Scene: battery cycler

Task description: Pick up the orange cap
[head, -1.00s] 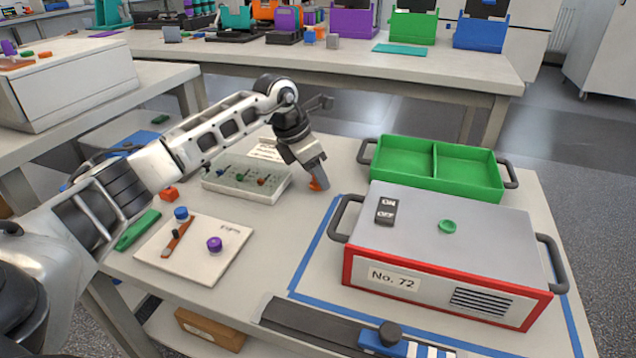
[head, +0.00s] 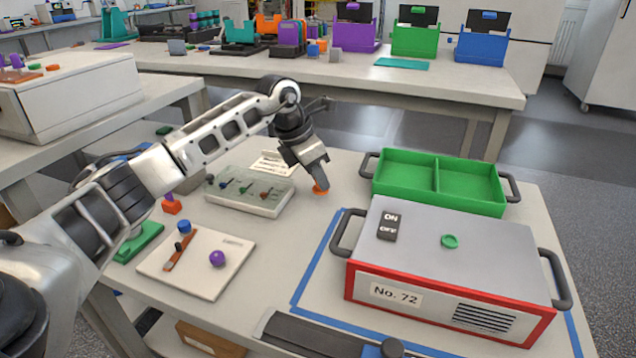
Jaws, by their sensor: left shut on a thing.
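The orange cap (head: 321,190) is small and sits at the tabletop behind the cycler box, just right of the white tray. My left gripper (head: 318,182) points down onto it from above, with its fingers shut on the cap. The fingers hide part of the cap, and I cannot tell whether it touches the table. My right gripper does not show.
A red-and-grey box labelled No. 72 (head: 450,270) and a green two-part bin (head: 436,155) stand at the right. A white tray with small parts (head: 262,207) lies left of the gripper. A white board (head: 205,284) with a purple knob (head: 217,258) lies nearer.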

